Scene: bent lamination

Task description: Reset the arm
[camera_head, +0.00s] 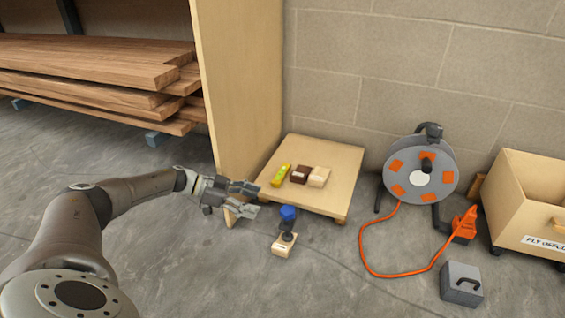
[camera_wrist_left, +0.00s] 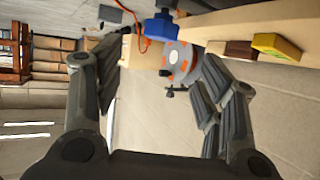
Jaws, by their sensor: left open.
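My left arm (camera_head: 120,192) reaches in from the left in the head view. Its gripper (camera_head: 258,198) is open and empty, near the left front edge of a low wooden table (camera_head: 330,205). In the left wrist view the gripper (camera_wrist_left: 155,95) has its fingers spread wide with nothing between them. A blue-topped item on a small wooden block (camera_head: 284,247) stands on the floor just right of the gripper. My right gripper is not in view.
On the table lie a yellow item (camera_head: 281,175), a dark brown block (camera_head: 300,174) and a pale block (camera_head: 319,176). A cable reel (camera_head: 420,160) with orange cable, a grey box (camera_head: 461,285) and a wooden bin (camera_head: 530,205) stand right. Stacked planks (camera_head: 90,65) lie left.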

